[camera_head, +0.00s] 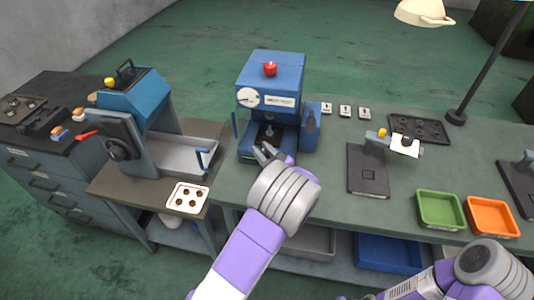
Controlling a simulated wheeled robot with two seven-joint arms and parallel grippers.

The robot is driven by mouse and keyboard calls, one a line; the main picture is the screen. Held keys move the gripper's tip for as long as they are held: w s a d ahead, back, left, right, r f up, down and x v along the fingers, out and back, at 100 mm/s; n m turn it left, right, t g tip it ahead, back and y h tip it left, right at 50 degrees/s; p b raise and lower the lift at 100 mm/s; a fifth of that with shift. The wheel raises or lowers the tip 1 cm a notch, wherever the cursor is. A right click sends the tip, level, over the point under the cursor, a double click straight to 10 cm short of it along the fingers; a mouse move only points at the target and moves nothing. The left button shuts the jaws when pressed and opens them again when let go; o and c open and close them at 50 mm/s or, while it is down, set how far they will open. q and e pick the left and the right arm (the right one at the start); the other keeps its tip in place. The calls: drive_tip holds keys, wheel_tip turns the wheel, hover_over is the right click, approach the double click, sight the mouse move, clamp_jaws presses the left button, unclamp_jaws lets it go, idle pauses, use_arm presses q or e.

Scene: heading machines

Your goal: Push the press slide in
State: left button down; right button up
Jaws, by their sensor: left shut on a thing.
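The blue press (271,75) stands on the green bench, with a red button (270,68) on top and a round gauge on its front. The press slide (266,134) shows as a dark plate in the low front opening. My left gripper (266,152) is at the front of this opening, its fingers shut on what seems to be the slide's front or handle. The fingers and wrist hide the grip point, and how far out the slide stands is hard to tell. Part of my right arm (490,268) shows at bottom right; its gripper is out of view.
To the right are a dark fixture plate (368,170), a green bin (440,209), an orange bin (491,216) and a lamp (425,12).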

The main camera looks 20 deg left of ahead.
use_arm(q)
drive_tip(key=c, duration=1.2)
unclamp_jaws()
drive_tip(key=shift+w+r, duration=0.1)
drive_tip(key=shift+o, duration=1.3)
drive_tip(key=shift+w, duration=0.2)
drive_tip(key=p+v, duration=0.1)
drive_tip(key=v, duration=0.6)
drive_tip(key=shift+s+d, duration=0.2)
drive_tip(key=shift+s, duration=0.1)
